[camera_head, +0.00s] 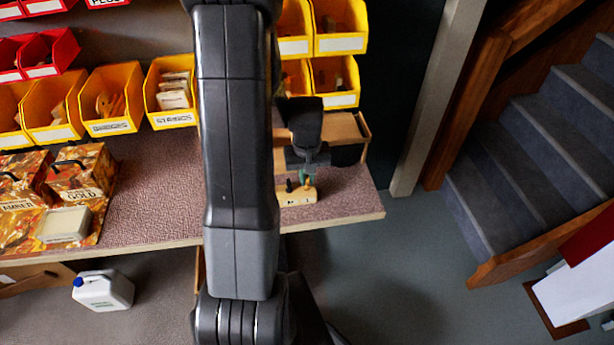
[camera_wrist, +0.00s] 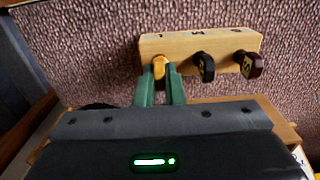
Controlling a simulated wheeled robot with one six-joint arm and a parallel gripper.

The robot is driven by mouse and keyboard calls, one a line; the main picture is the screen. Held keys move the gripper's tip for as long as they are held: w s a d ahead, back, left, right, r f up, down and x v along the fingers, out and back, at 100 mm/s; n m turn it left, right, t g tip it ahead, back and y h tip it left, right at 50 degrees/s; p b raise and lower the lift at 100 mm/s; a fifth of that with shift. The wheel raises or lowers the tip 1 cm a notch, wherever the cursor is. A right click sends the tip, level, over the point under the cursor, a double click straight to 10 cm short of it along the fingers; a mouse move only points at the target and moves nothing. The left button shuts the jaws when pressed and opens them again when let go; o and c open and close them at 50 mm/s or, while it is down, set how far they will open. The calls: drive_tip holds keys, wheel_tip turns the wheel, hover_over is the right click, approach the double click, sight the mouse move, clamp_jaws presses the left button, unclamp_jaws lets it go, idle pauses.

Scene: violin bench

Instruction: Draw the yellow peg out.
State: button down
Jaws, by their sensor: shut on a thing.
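The yellow peg (camera_wrist: 160,66) is at the left end of a pale wooden block (camera_wrist: 220,44) in the wrist view. My gripper (camera_wrist: 160,88) has green fingers, one on each side of the yellow peg, and is shut on it. The peg's head shows against the block's near face; how deep it sits is hidden. In the head view my gripper (camera_head: 305,178) reaches down to the block (camera_head: 298,197) near the bench's right end. The yellow peg cannot be made out there.
A black peg (camera_wrist: 204,67) and a dark brown peg (camera_wrist: 247,65) stand in the same block, to the right of the yellow one. The bench top (camera_head: 150,190) left of my arm is mostly bare. Yellow bins (camera_head: 112,98) line the back.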

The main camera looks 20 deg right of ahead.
drive_tip(key=shift+r, duration=0.2)
idle(0.4)
drive_tip(key=shift+r+p, duration=1.2)
drive_tip(key=shift+r, duration=0.5)
wheel_tip(320, 180, up, 7)
drive_tip(key=p, duration=0.4)
drive_tip(key=shift+p, duration=0.4)
